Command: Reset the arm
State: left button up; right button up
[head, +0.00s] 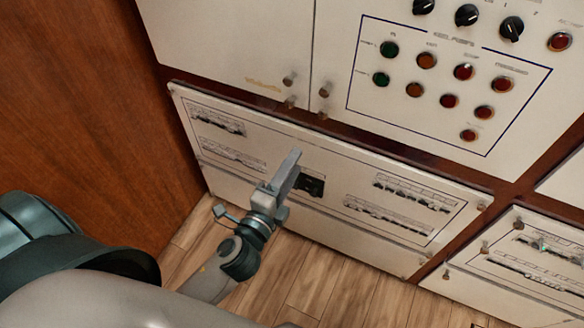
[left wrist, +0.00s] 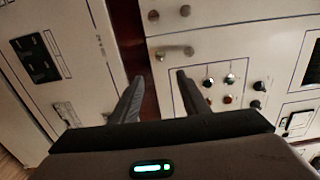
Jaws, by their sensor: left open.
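My left gripper (head: 290,165) is in front of the lower breaker panel (head: 330,165) in the head view, close to the panel's dark middle switch (head: 311,184). In the left wrist view its two fingers (left wrist: 158,88) stand apart with nothing between them. Behind them are the cabinet front and the dark gap between panels. I cannot tell from the head view whether the gripper touches the panel. My right gripper is not in view.
Breaker rows (head: 398,207) lie right of the switch, and more rows (head: 217,120) lie left. Above is a panel with buttons (head: 427,61) and black knobs (head: 467,15). A wooden wall (head: 75,100) stands at left. Wooden floor (head: 325,285) is clear below.

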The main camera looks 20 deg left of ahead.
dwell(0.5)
pick_arm(q)
jog(key=s+a+f+n+g, duration=0.1)
jog(key=s+f+n+g, duration=0.15)
jog(key=f, duration=1.15)
jog(key=s+a+f+n+g, duration=0.1)
jog(key=s+f+n+g, duration=0.15)
jog(key=f, duration=1.15)
jog(key=s+a+f+n+g, duration=0.15)
jog(key=s+f+g, duration=0.25)
jog(key=f, duration=0.9)
jog(key=s+a+f+n+g, duration=0.1)
jog(key=s+f+n+g, duration=0.1)
jog(key=s+f, duration=0.5)
jog(key=s+f+n+g+b, duration=0.1)
jog(key=s+f+n+g, duration=0.2)
jog(key=s+f, duration=0.5)
jog(key=s+a+f+n+g, duration=0.1)
jog(key=s+f+n+g, duration=0.2)
jog(key=s+f, duration=0.5)
jog(key=s+n, duration=0.1)
jog(key=s, duration=0.8)
jog(key=shift+s+a+n+y, duration=0.3)
jog(key=shift+s+a+n, duration=0.05)
jog(key=shift+s, duration=0.05)
